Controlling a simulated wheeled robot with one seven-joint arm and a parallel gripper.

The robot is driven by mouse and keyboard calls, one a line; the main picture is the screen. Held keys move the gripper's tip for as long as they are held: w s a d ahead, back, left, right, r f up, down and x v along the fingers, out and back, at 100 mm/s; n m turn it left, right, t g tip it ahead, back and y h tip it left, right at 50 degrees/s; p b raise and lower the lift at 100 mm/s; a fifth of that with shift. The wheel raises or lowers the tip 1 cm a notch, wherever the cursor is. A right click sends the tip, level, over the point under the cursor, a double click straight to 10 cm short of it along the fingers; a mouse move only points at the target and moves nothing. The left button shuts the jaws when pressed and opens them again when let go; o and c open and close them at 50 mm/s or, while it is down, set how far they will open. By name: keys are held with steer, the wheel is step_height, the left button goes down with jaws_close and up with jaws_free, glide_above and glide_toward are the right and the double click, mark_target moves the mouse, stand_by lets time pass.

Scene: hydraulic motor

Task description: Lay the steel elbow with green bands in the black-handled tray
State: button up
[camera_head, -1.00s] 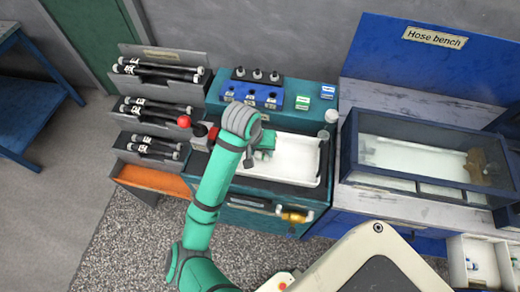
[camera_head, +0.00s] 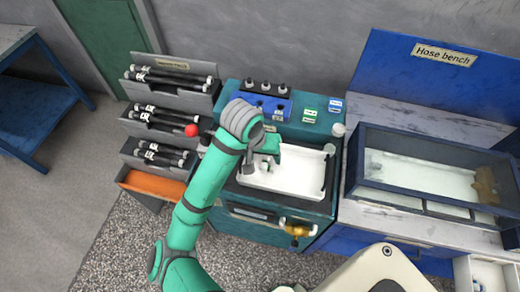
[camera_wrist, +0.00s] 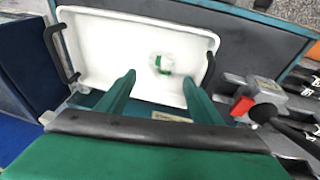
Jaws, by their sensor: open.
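The white tray (camera_wrist: 100,45) with black handles lies below my gripper in the wrist view, and it shows on the teal cabinet in the head view (camera_head: 305,180). The steel elbow with green bands (camera_wrist: 162,64) lies on the tray floor, near the handle on the right of the wrist view. My gripper (camera_wrist: 160,78) is open and empty, its two fingers apart and pointing toward the elbow, with clear space between them. In the head view my gripper (camera_head: 268,148) is over the left part of the tray, and I cannot make out the elbow there.
A red-knobbed lever (camera_head: 192,130) stands left of the tray. Behind the tray is a blue block (camera_head: 262,106) with black fittings. Racks of black hoses (camera_head: 165,115) stand at left. A glass-walled case (camera_head: 430,180) on the hose bench is at right.

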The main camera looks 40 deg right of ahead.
steer(key=v, duration=0.6)
steer(key=shift+w, duration=0.2)
steer(key=shift+a, duration=0.1)
steer(key=shift+s, duration=0.2)
